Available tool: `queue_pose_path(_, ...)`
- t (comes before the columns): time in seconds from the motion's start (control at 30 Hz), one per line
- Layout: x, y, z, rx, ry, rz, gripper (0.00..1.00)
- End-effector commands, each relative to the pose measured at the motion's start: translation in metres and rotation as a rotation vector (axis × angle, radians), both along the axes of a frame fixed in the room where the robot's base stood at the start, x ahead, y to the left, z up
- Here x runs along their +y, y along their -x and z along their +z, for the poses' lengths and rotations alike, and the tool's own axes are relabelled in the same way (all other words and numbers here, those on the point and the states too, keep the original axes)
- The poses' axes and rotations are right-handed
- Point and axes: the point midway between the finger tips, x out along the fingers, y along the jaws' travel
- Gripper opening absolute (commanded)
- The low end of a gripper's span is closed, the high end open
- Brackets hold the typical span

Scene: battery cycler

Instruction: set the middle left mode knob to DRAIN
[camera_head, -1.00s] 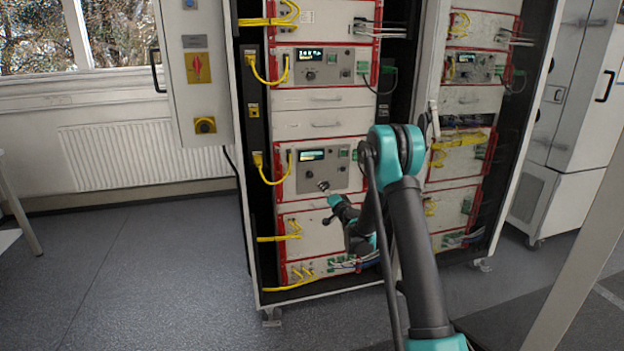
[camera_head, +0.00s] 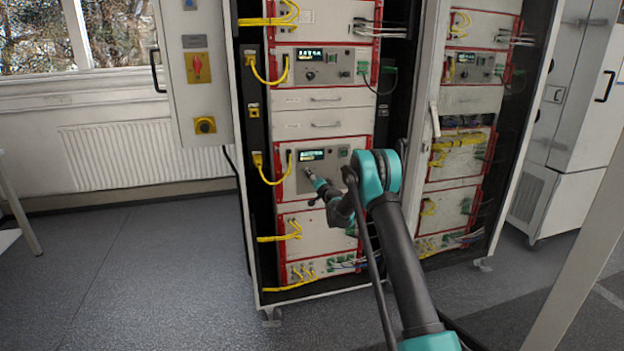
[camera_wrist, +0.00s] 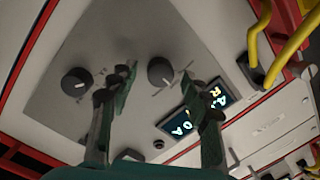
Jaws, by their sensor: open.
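The middle left instrument (camera_head: 333,158) has a grey panel with a lit display (camera_head: 311,155). In the wrist view, this panel shows turned over, with two dark round knobs. One knob (camera_wrist: 160,72) lies between the fingertips of my open gripper (camera_wrist: 166,84); the other knob (camera_wrist: 76,82) is outside the left finger. The fingers stand apart, and I cannot tell whether they touch the knob between them. The display (camera_wrist: 205,102) is partly covered by the right finger. In the head view, my gripper (camera_head: 308,174) is at the panel below the display and hides the knob there.
Yellow cables (camera_head: 268,175) loop at the panel's left edge and also show in the wrist view (camera_wrist: 262,45). A similar instrument (camera_head: 320,66) sits higher in the same rack. A grey cabinet with switches (camera_head: 200,90) stands left. The floor (camera_head: 130,260) in front left is clear.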

Motion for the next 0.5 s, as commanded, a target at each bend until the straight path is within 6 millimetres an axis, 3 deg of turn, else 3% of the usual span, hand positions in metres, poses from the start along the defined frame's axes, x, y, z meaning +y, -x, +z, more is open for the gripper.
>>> queue_pose_path(0.27,0.0004,-0.0012,0.0000,0.000,0.000,0.000,0.48)
queue_pose_path(0.5,0.0002,-0.0011,0.0000,0.000,0.000,0.000,0.19)
